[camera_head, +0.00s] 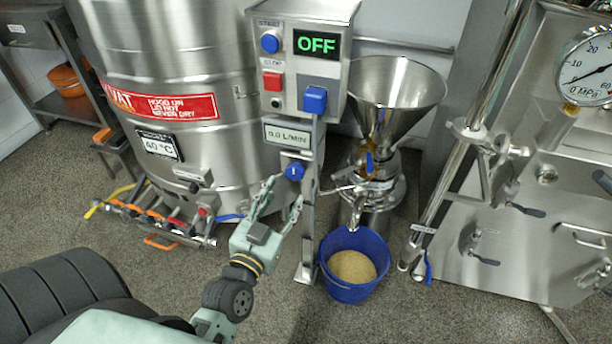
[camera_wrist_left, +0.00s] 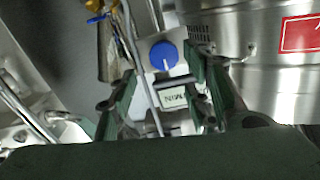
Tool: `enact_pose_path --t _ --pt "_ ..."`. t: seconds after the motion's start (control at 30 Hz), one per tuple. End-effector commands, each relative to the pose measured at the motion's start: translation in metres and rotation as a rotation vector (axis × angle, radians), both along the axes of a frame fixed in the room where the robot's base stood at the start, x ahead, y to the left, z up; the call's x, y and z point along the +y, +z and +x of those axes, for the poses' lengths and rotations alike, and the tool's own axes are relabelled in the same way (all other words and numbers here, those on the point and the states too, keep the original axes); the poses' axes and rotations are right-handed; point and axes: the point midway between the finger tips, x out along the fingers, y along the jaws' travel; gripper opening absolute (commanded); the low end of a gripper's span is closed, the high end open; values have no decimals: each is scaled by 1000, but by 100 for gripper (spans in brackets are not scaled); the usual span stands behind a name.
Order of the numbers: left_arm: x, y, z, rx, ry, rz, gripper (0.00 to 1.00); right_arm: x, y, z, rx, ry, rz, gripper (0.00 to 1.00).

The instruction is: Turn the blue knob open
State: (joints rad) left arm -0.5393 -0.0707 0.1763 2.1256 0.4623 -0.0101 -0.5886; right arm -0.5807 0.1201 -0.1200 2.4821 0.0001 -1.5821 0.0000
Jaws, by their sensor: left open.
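The blue knob (camera_head: 294,171) with a white mark sits on the steel post, just below the small flow display reading 0.0 L/MIN (camera_head: 287,134). My left gripper (camera_head: 282,196) is open just below and in front of the knob. In the left wrist view the knob (camera_wrist_left: 164,55) shows between the two open fingers (camera_wrist_left: 158,75), beyond their tips and apart from them. The display (camera_wrist_left: 174,97) shows there upside down. My right gripper is not in view.
The control box (camera_head: 300,60) above reads OFF and carries blue and red buttons. A steel funnel mill (camera_head: 395,95) stands right of the post, with a blue bucket (camera_head: 327,285) below. A large steel vat (camera_head: 165,50) stands left. Valves and pipes (camera_head: 165,225) lie low at left.

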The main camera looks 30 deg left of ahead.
Motion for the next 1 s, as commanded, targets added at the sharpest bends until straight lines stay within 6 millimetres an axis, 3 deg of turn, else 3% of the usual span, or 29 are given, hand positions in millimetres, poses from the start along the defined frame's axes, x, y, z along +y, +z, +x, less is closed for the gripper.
enact_pose_path --t 0.2,0.43,0.8,1.0 --pt "6 0 34 -2 0 -2 45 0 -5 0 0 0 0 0" --pt "10 -1 60 0 -2 -2 45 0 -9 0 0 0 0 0" --pt "11 -1 66 3 -2 -1 45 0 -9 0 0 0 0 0" --pt "11 -1 66 3 -2 -1 28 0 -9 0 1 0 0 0"
